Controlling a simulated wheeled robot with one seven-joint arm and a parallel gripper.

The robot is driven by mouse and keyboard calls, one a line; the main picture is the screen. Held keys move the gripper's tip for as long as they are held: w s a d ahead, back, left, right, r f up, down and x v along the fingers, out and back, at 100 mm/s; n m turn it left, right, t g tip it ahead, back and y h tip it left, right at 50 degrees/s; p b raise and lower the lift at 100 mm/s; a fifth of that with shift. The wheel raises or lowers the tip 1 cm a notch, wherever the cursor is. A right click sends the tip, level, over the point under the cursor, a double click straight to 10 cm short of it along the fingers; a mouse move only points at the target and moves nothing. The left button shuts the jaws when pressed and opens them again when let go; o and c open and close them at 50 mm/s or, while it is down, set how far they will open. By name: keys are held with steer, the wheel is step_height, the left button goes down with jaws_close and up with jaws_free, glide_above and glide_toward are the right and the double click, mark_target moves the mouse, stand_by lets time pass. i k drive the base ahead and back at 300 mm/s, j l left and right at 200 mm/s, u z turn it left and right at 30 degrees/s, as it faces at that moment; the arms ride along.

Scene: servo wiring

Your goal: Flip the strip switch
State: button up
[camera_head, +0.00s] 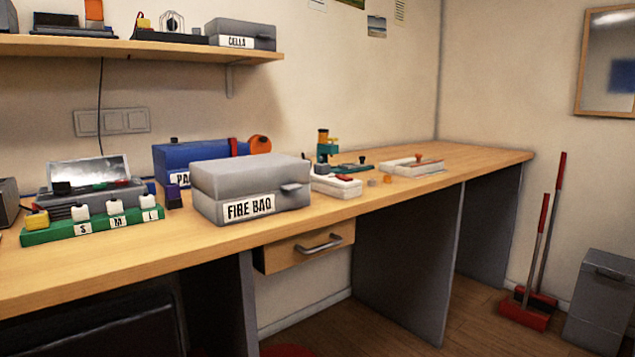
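My gripper is not in view. I cannot tell for sure which thing is the strip switch. A low white block (337,187) with a dark red piece on top sits on the bench behind the grey box's right end, partly hidden by it. At the left, a green strip (94,226) labelled S, M and L carries several yellow and white pieces. On the wall above, a pale panel (112,121) has several square plates.
A grey box (250,188) labelled "FIRE BAQ" stands at the bench's front edge. Behind it is a blue box (199,159). A white tray (413,167) lies farther right. A drawer (307,246) hangs below. The bench's far right end is clear.

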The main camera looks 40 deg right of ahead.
mark_target(344, 177)
steer(key=z, duration=1.25)
steer(key=k+l+u, duration=0.25)
steer(key=k, duration=0.2)
